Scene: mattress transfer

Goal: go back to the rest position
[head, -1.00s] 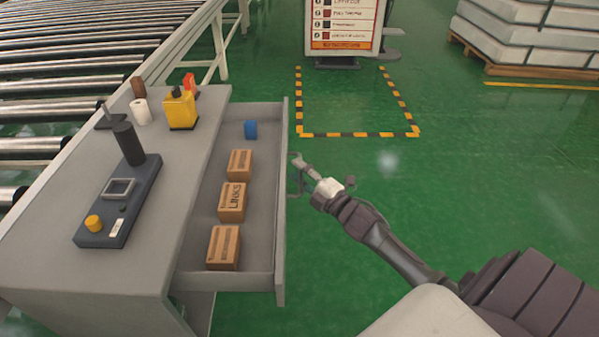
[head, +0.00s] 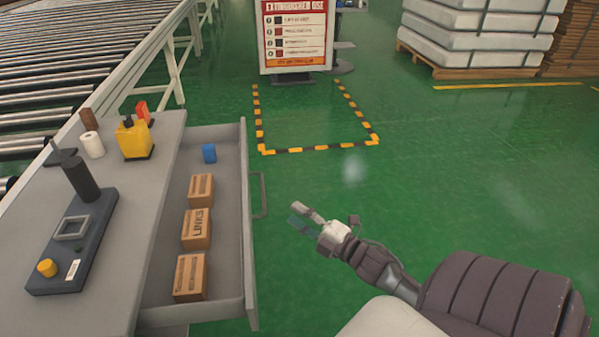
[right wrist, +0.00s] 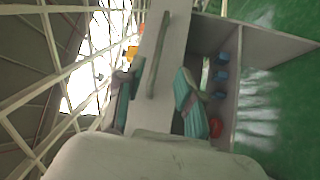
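My right gripper (head: 300,216) hangs over the green floor to the right of the open drawer (head: 249,260), with a gap between its fingers and the drawer handle (head: 262,196). In the right wrist view the two teal-padded fingers of the gripper (right wrist: 156,80) stand apart with nothing held between them. A grey front with a long bar handle (right wrist: 158,60) shows beyond them. My left gripper is not in view.
The grey workbench (head: 140,215) carries a yellow container (head: 134,139) and a control box (head: 74,245). A sign stand (head: 293,38) and stacked white mattresses (head: 470,30) stand farther back. Green floor is clear at right.

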